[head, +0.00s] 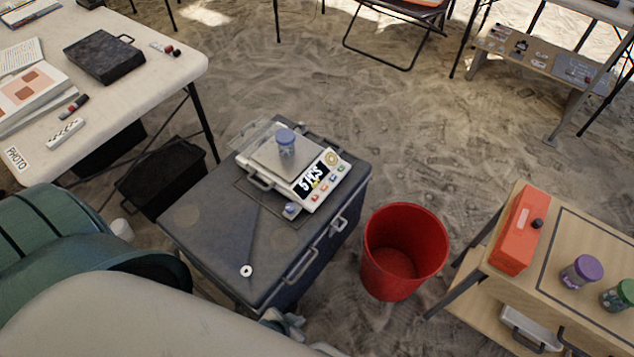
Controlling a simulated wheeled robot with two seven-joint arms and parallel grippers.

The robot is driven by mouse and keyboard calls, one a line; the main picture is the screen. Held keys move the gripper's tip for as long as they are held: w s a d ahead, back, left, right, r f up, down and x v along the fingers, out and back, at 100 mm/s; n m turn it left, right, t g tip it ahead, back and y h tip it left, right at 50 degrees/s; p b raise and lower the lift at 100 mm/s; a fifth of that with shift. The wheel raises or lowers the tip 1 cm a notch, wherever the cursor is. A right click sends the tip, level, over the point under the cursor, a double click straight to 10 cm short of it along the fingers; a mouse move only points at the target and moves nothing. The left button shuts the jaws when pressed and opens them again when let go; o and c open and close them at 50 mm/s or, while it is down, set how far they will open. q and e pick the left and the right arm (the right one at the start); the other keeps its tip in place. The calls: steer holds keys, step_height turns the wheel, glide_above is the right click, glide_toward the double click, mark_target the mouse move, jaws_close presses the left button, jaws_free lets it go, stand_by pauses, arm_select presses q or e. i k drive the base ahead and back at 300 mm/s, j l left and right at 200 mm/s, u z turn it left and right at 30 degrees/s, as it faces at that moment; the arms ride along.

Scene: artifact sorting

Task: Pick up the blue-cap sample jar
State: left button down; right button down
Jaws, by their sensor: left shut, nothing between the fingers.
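The blue-cap sample jar (286,143) stands upright on the pan of a white scale (330,186). The scale sits on top of a dark grey case (205,232) in the middle of the view. My left gripper (284,322) shows only in part at the bottom, by the near front edge of the case. It is shut and empty, well apart from the jar and nearer to me. My pale arm link hides much of it. My right gripper is not in view.
A red bin (405,252) stands right of the case. A wooden table (590,240) at right holds an orange box (517,229), a purple-cap jar (582,271) and a green-cap jar (617,295). A white table (135,85) is at upper left. Sandy floor lies open behind.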

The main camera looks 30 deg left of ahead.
mark_target(284, 152)
steer(key=i+l+u, duration=0.1)
steer(key=u, duration=0.25)
steer(key=l+u, duration=0.3)
steer(key=i+l+u, duration=0.15)
steer(key=u, duration=0.2)
